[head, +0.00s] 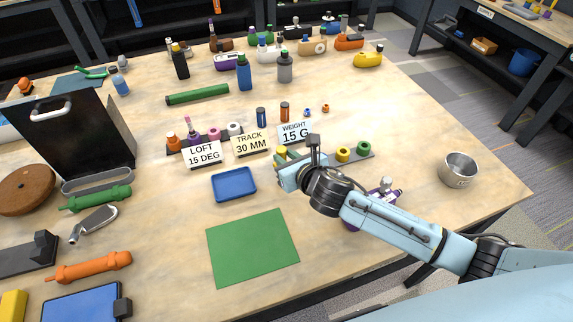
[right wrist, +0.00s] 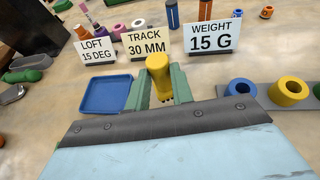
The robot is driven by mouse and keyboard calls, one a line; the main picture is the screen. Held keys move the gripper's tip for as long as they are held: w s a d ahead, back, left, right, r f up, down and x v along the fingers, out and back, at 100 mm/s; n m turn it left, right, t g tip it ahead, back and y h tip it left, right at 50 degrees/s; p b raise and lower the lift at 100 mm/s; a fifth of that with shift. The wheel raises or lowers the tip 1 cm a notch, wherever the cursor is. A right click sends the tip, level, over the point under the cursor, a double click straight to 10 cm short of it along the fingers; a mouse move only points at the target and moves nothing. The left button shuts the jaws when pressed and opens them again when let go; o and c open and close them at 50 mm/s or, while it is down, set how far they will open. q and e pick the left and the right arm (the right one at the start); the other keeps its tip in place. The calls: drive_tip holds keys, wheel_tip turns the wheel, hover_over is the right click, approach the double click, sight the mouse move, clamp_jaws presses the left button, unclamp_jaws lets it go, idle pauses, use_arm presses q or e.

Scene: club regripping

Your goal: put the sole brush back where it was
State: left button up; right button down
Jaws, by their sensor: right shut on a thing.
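My right gripper (head: 288,164) is over the table between the blue tray and the dark ring rack. In the right wrist view it (right wrist: 160,88) is shut on a short yellow thing with a rounded top and a dark lower edge, which I take to be the sole brush (right wrist: 158,72). In the head view only a little yellow (head: 281,151) shows at the fingertips. The brush's lower part is hidden by the gripper, and I cannot tell whether it touches the table. My left gripper is not in view.
The blue tray (head: 234,184) is empty, and a green mat (head: 252,247) lies bare in front of it. Signs for loft, track (head: 251,144) and weight (head: 294,132) stand just behind. The rack (right wrist: 259,105) holds coloured rings. A metal cup (head: 459,169) stands at right.

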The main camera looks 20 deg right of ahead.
wheel_tip(320, 180, down, 2)
drive_tip(key=shift+f, duration=0.15)
drive_tip(key=c, duration=1.2)
unclamp_jaws()
drive_tip(key=p+v, duration=0.1)
drive_tip(key=v, duration=1.1)
